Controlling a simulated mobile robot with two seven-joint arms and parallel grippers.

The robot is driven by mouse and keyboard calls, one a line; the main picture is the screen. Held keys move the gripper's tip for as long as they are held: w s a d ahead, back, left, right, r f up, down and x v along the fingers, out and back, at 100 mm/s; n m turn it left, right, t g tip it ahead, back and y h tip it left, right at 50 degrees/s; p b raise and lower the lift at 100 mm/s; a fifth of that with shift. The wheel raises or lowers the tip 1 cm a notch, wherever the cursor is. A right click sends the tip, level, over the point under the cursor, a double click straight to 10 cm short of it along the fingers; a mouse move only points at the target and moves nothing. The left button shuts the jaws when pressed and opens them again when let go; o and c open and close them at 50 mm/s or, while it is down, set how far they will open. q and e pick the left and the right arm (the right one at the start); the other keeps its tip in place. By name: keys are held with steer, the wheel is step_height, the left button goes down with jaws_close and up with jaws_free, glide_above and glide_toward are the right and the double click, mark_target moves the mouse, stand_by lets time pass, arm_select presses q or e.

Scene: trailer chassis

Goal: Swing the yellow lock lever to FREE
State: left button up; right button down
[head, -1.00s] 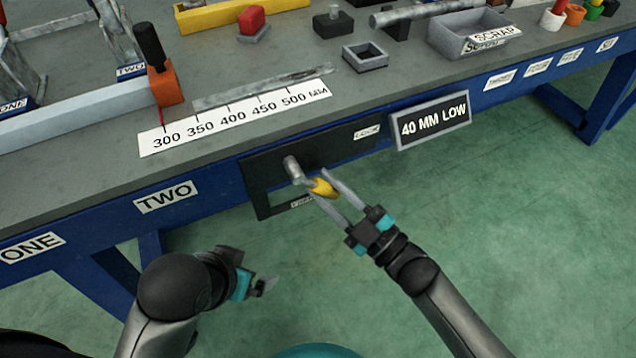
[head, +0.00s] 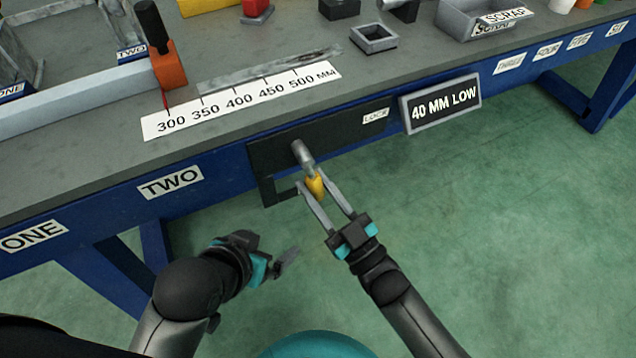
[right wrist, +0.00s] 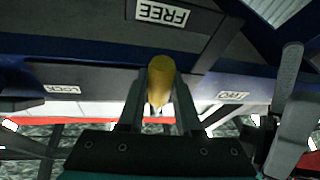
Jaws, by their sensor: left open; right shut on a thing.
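The lock lever has a grey shaft (head: 302,155) on a black plate (head: 262,152) on the bench's front edge. Its yellow grip (head: 315,187) points down and slightly right. My right gripper (head: 318,190) is shut on the yellow grip, a finger on each side; the grip also shows between the fingers in the right wrist view (right wrist: 160,78). The FREE label (right wrist: 162,12) and LOCK label (right wrist: 62,89) appear upside down there. The LOCK label (head: 375,116) is right of the lever in the head view. My left gripper (head: 288,262) is open and empty, low in front of the bench.
A sign reading 40 MM LOW (head: 440,103) hangs on the bench front to the right. The grey bench top holds a scale strip (head: 240,101), an orange block (head: 168,72) and a scrap bin (head: 484,20). The green floor in front is clear.

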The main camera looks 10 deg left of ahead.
steer(key=c, duration=0.6)
jaws_free()
arm_select(q)
steer(key=s+a+g+y+p, duration=0.1)
steer(key=s+a+g+p, duration=0.1)
steer(key=s+a, duration=0.1)
steer(key=shift+g, duration=0.3)
arm_select(e)
steer(key=v, duration=1.5)
steer(key=shift+s, duration=0.15)
